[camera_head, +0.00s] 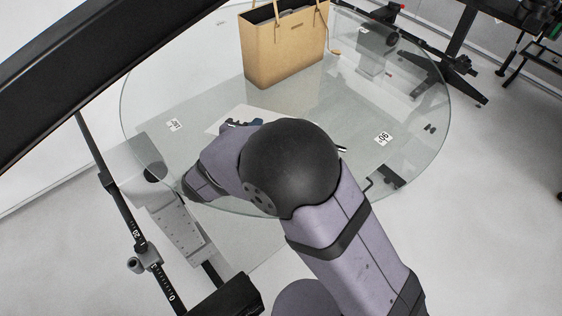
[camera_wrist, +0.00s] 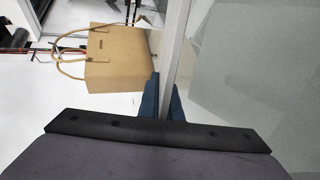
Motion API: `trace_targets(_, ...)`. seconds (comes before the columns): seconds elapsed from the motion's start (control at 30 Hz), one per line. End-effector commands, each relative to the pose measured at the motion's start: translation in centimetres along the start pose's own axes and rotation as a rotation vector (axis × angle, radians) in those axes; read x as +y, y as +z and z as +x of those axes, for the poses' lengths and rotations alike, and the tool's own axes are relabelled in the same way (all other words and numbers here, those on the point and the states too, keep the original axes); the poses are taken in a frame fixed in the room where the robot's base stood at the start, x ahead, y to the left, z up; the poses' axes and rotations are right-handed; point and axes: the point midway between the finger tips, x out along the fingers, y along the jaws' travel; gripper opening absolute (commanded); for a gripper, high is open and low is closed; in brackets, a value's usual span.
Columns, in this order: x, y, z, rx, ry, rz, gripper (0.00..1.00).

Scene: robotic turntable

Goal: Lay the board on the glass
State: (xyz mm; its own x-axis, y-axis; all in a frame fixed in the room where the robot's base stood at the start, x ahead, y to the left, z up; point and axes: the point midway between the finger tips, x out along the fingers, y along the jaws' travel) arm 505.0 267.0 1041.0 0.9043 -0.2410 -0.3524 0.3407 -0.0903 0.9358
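The glass (camera_head: 415,125) is a large round clear turntable top in the head view. A thin pale board (camera_head: 238,111) shows above it, just behind my gripper (camera_head: 245,122), which is partly hidden by my wrist. In the wrist view, the blue fingers of my gripper (camera_wrist: 164,98) stand on either side of a narrow pale strip, the board (camera_wrist: 176,60) seen nearly edge-on. The fingers are closed on it. The board looks upright or steeply tilted, and I cannot tell whether its lower edge touches the glass.
A tan bag (camera_head: 284,50) with handles stands on the far part of the glass; in the wrist view the bag (camera_wrist: 118,57) is left of the board. Small number labels (camera_head: 383,138) lie at the glass's sides. The right side of the glass is mostly clear.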

Motion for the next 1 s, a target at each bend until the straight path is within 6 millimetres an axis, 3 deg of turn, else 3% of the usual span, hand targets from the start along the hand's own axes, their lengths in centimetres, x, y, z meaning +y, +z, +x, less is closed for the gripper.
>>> trace_targets(0.03, -0.9, 0.0, 0.4, 0.0, 0.001, 0.002, 0.0)
trace_targets(0.4, -3.5, 0.0, 1.4, 0.0, 0.001, -0.001, 0.0)
trace_targets(0.87, -4.2, 0.0, 1.6, 0.0, 0.001, 0.0, 0.0)
trace_targets(0.9, -4.2, 0.0, 1.6, 0.0, 0.0, 0.0, 0.14)
trace_targets(1.0, -4.2, 0.0, 1.6, 0.0, 0.0, 0.0, 0.17)
